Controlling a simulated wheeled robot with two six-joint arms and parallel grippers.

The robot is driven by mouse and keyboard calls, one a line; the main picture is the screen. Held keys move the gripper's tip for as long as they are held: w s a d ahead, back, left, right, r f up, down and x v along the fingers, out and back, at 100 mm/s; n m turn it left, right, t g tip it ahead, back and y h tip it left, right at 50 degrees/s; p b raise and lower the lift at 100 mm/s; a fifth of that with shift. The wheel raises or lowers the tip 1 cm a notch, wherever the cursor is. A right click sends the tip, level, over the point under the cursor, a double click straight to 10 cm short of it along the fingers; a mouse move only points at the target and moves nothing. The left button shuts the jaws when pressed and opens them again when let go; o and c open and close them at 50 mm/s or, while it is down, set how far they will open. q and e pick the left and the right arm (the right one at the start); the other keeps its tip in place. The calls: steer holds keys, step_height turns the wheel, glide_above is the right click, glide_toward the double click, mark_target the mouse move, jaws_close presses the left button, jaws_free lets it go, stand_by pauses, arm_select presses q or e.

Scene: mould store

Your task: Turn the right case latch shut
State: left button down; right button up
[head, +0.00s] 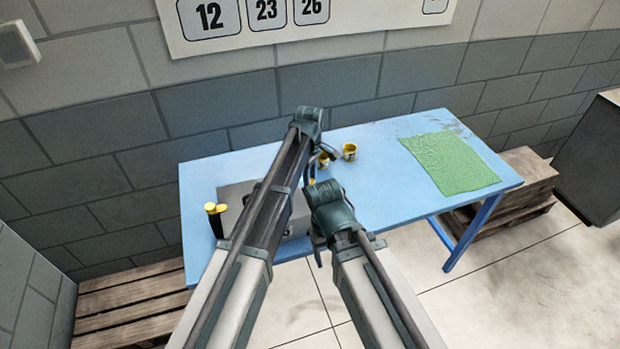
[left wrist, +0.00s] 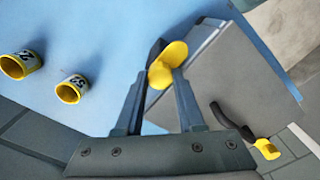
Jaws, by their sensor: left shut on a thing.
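The grey case (head: 237,190) lies on the blue table, partly hidden behind my arms; its lid and edge show in the left wrist view (left wrist: 235,75). My left gripper (left wrist: 160,78) is shut on the yellow grip of the right case latch (left wrist: 172,57), at the case's edge. A dark part of this latch shows beside the fingertips. In the head view my left gripper (head: 312,172) is small and partly covered. The other latch, yellow and black (head: 215,209), stands at the case's left side. My right gripper is mostly hidden below my right wrist, its jaws unclear.
Two yellow-rimmed cups with number labels, one nearer (head: 323,161) and one farther right (head: 350,151), stand close to my left gripper. A green mat (head: 450,163) lies on the right of the blue table (head: 385,190). Wooden pallets (head: 120,305) are on the floor. The table between cups and mat is clear.

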arm_select(q)
steer(key=m, duration=0.4)
steer(key=shift+m, duration=0.4)
steer(key=m, duration=0.8)
steer(key=shift+m, duration=2.2)
steer(key=c, duration=0.5)
jaws_free()
steer(key=shift+r, duration=0.1)
